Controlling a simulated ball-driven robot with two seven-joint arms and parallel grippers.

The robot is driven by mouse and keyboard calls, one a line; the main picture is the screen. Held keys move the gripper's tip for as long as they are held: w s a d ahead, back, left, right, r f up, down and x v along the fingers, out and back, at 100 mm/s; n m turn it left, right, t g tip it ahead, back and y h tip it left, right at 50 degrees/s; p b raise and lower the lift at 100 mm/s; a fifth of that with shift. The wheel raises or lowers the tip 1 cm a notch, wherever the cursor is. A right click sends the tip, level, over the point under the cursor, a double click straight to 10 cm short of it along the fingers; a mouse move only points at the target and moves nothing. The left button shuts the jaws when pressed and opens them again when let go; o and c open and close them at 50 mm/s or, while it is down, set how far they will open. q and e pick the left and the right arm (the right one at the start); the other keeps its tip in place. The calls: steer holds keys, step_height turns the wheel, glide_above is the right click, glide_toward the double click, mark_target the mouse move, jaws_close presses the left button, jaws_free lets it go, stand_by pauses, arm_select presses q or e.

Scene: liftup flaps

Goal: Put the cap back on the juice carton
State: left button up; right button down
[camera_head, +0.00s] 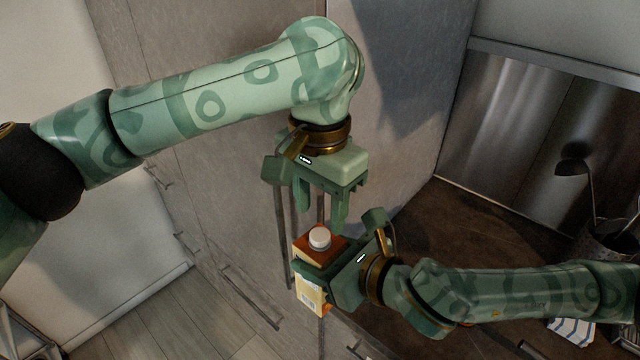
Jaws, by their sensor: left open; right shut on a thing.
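The juice carton (309,291) is orange and pale, and stands roughly upright in the air in front of the cabinets. A white cap (319,237) sits at the top of the carton; whether it is fully seated I cannot tell. My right gripper (318,272) comes in from the right and is shut around the carton's upper body, hiding part of it. My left gripper (322,212) points down just above the carton top and cap. Its two fingers are apart with nothing visible between them.
A dark brown countertop (470,240) lies at the right. A utensil holder (610,240) with a ladle (580,175) stands at its far right. Tall grey cabinets (240,220) with handles are behind my grippers. Wooden floor (150,325) shows at lower left.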

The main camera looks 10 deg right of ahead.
mark_target(318, 232)
arm_select(q)
steer(key=shift+f, duration=1.95)
steer(key=c, duration=1)
steer(key=shift+c, duration=0.2)
steer(key=m, duration=0.5)
steer(key=shift+w, duration=0.1)
steer(key=m, duration=0.6)
steer(key=shift+m, duration=0.3)
steer(key=m, duration=0.5)
steer(key=shift+m, duration=0.3)
steer(key=m, duration=0.5)
steer(key=shift+a, duration=0.1)
